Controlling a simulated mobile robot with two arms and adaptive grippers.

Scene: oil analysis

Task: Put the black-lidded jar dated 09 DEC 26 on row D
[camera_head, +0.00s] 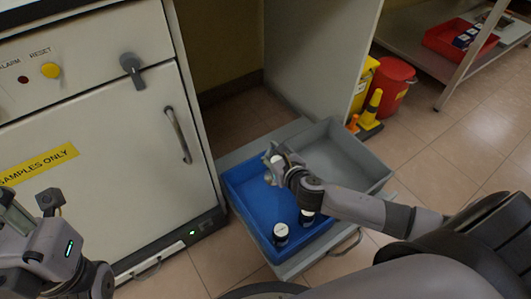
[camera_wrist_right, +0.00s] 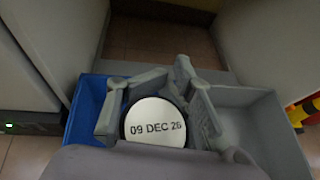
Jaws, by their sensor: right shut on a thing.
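The jar dated 09 DEC 26 (camera_wrist_right: 155,128) shows its round white lid label and dark rim in the right wrist view. My right gripper (camera_head: 272,174) is shut on it, with one finger on each side, over the blue tray. In the head view a small white top (camera_head: 277,159) shows at the fingers; the rest of the jar is mostly hidden. My left gripper (camera_head: 28,204) is at the lower left in front of the white cabinet, its fingers apart and empty. No row D marking is visible.
The blue tray (camera_head: 236,189) sits in a pulled-out grey drawer beside an empty grey tray (camera_head: 372,160). Two other dark jars with white tops, a front one (camera_head: 281,234) and one partly behind my arm (camera_head: 306,218), stand in the blue tray. A white cabinet (camera_head: 100,185) stands left.

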